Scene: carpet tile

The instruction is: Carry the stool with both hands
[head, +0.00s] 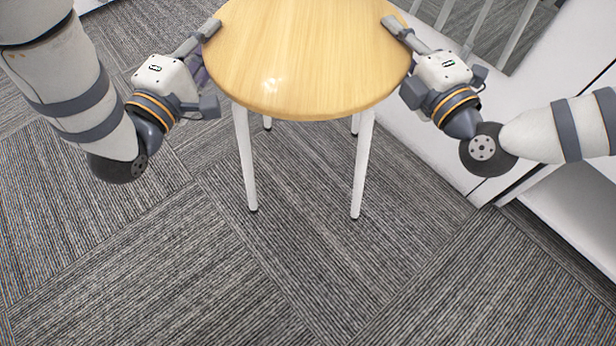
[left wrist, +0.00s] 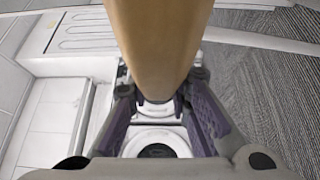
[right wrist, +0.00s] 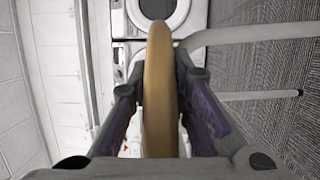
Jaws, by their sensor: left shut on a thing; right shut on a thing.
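The stool has a round light-wood seat (head: 305,60) and white legs (head: 246,160) with dark feet, and stands out in the middle of the head view. My left gripper (head: 211,30) is shut on the left edge of the seat; in the left wrist view the seat edge (left wrist: 158,45) lies between its fingers. My right gripper (head: 392,24) is shut on the right edge; in the right wrist view the seat rim (right wrist: 160,90) runs between its fingers. The seat looks about level. I cannot tell for sure whether the feet touch the carpet. The far seat edge is cut off.
Grey striped carpet tile (head: 120,260) covers the floor, with free room in front of the stool and to the left. A white cabinet-like surface (head: 425,135) stands close on the right. White front-loading machines (right wrist: 158,12) show in the right wrist view.

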